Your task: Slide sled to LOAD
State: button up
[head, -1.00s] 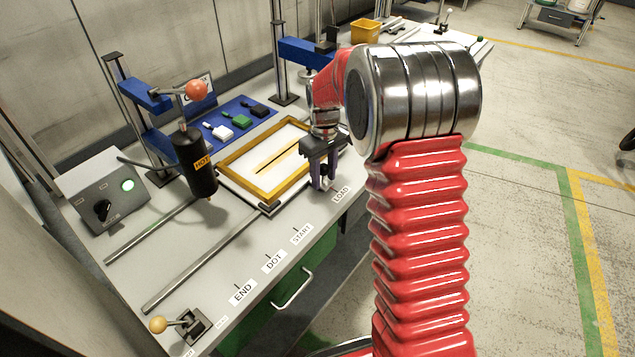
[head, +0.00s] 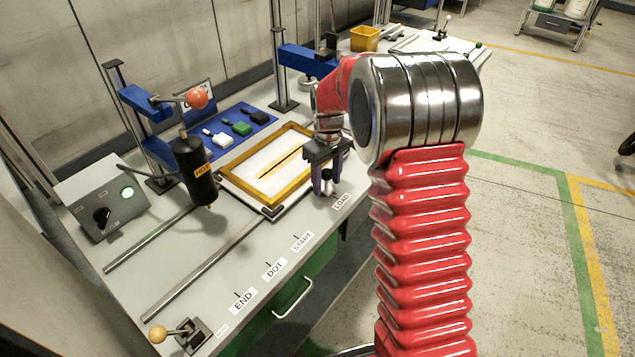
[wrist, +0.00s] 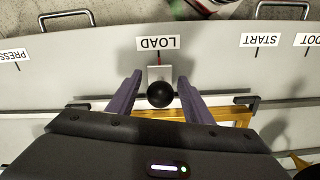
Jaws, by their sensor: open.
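A red pointer below the knob lines up, as far as I can tell, with the LOAD label (wrist: 158,43); the label also shows in the head view (head: 342,201). My gripper (wrist: 160,76) is open, one purple finger on each side of the knob, with visible gaps.
A black HOT cylinder (head: 194,170) hangs over the rails at left. A blue mat (head: 261,117) with several small tools lies behind. A control box (head: 107,197) with a green light and a yellow-knobbed lever (head: 180,333) stand at left. The near rail stretch is clear.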

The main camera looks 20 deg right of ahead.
notch_tip(320, 180, up, 14)
jog(key=shift+f, duration=0.15)
dwell(0.5)
dwell(0.4)
